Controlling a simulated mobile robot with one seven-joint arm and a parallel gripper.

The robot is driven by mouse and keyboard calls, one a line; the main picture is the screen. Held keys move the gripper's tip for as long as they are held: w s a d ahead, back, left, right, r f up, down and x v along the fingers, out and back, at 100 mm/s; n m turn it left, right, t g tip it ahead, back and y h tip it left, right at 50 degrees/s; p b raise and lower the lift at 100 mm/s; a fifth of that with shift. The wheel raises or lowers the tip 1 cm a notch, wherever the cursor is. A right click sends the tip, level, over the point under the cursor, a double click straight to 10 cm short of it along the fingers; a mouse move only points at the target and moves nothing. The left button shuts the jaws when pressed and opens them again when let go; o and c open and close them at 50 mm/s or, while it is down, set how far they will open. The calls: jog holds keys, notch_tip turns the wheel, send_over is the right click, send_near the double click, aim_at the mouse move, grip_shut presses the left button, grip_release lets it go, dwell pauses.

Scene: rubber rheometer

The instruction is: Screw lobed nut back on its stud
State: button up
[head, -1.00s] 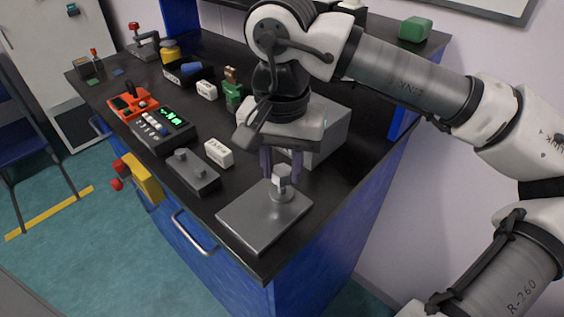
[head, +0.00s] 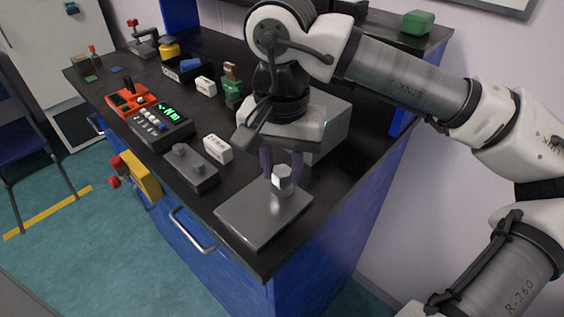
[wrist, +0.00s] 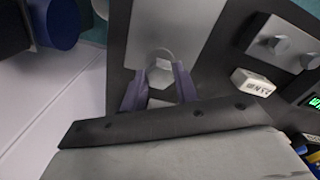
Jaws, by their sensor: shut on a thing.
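The pale grey, faceted lobed nut (head: 282,178) is above the back part of a flat grey metal plate (head: 262,216) at the bench's front corner. My gripper (head: 283,175) points down, its two purple-grey fingers shut on the nut from either side. In the wrist view the nut (wrist: 160,73) sits between the fingertips (wrist: 160,84), in front of the plate (wrist: 172,25). The stud is hidden below the nut, and I cannot tell how far the nut is on it.
A grey block with two knobs (head: 188,168) and a white labelled block (head: 217,149) lie left of the plate. A control box with a green display (head: 162,125) stands beyond. A grey box (head: 330,128) is close behind my gripper. The bench edge is near the plate.

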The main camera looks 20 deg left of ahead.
jog(key=shift+f+b, duration=0.45)
jog(key=shift+f, duration=0.2)
jog(key=o, duration=1)
jog(key=c, duration=1)
jog(key=m+b, duration=0.1)
jog(key=m, duration=0.2)
jog(key=shift+m, duration=0.8)
jog(key=shift+m+b, duration=0.6)
jog(key=shift+m, duration=0.2)
jog(key=m, duration=0.3)
jog(key=shift+b, duration=0.3)
